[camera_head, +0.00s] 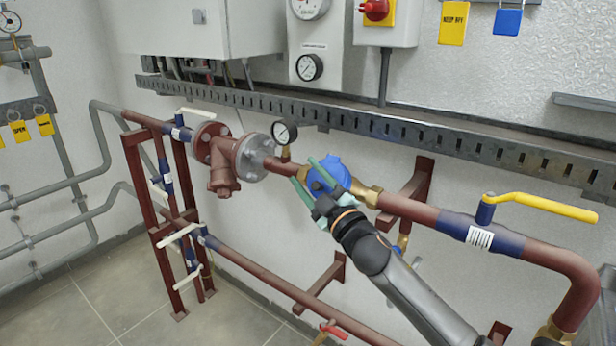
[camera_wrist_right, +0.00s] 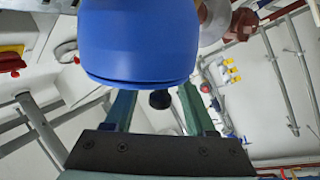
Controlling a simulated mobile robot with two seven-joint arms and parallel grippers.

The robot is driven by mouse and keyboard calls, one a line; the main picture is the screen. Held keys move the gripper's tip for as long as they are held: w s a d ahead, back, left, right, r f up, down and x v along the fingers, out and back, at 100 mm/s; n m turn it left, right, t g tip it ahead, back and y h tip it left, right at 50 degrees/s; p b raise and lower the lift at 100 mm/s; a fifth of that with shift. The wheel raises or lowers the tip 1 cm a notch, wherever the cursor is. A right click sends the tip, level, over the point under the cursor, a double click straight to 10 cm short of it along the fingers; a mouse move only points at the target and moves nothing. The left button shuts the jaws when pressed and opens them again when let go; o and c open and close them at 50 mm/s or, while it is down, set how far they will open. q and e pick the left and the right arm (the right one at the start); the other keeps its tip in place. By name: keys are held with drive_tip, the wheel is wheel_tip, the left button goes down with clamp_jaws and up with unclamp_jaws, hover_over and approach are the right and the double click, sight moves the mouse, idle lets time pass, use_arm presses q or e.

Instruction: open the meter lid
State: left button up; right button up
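The blue water meter (camera_head: 328,174) sits on the brown pipe run between brass fittings in the head view. Its rounded blue lid (camera_wrist_right: 140,40) fills the top of the right wrist view and looks shut. My right gripper (camera_head: 304,171) is at the meter, coming from the lower right. My left gripper is not in view.
A pressure gauge (camera_head: 285,133) stands on the pipe left of the meter, near a flanged strainer (camera_head: 224,165). A yellow-handled valve (camera_head: 540,206) is to the right. A perforated metal rail (camera_head: 420,136) runs along the wall above. The lower pipe (camera_head: 270,285) passes beneath.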

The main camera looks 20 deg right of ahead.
clamp_jaws()
idle(1.3)
